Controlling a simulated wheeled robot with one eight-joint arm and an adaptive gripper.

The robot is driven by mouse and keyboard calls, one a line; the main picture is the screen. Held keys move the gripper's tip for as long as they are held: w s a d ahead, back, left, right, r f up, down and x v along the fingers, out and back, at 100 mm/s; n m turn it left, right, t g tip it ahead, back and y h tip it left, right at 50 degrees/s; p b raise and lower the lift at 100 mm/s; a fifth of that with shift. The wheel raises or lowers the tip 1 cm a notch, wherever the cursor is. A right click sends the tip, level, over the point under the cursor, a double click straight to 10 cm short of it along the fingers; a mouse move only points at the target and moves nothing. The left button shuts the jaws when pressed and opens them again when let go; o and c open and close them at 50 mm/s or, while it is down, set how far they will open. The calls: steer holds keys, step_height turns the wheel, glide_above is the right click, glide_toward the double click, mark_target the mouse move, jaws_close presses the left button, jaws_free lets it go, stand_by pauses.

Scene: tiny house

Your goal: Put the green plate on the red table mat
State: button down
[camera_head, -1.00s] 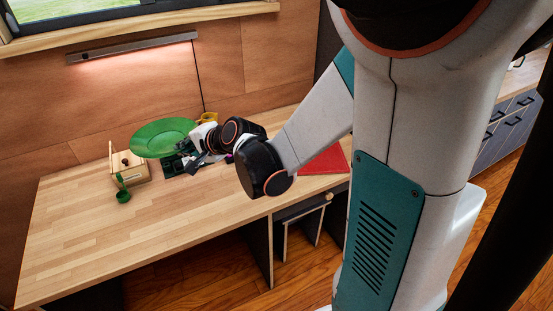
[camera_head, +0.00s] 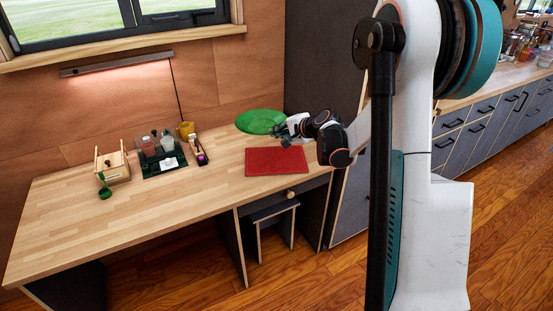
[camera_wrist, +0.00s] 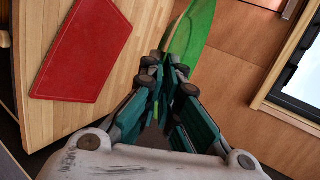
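The green plate (camera_head: 260,122) is at the back right of the desk in the head view, its near right edge at my gripper (camera_head: 287,131). In the wrist view the plate (camera_wrist: 192,34) shows nearly edge-on, with its rim running down between the fingers of my gripper (camera_wrist: 165,85). My gripper is closed on this rim. The red table mat (camera_head: 276,161) lies flat on the desk, in front of the plate in the head view. The mat also shows at the upper left of the wrist view (camera_wrist: 82,52), apart from the plate.
A wooden box (camera_head: 113,167), a green cup (camera_head: 105,193), a dark tray (camera_head: 150,170) with small items and a yellow mug (camera_head: 186,130) stand along the desk's left and back. The desk's (camera_head: 130,225) front left is bare. The wall is close behind the plate.

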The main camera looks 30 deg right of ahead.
glide_above(293, 175)
steer(key=f, duration=0.2)
step_height(293, 175, down, 14)
steer(key=b, duration=0.4)
steer(key=shift+w+b, duration=0.1)
steer(key=shift+b, duration=0.3)
steer(key=shift+f+b, duration=1)
steer(key=shift+f, duration=1.75)
steer(key=shift+r, duration=0.1)
steer(key=c, duration=2.1)
jaws_free()
steer(key=p+v, duration=0.4)
steer(key=v, duration=0.8)
steer(key=shift+a, duration=0.1)
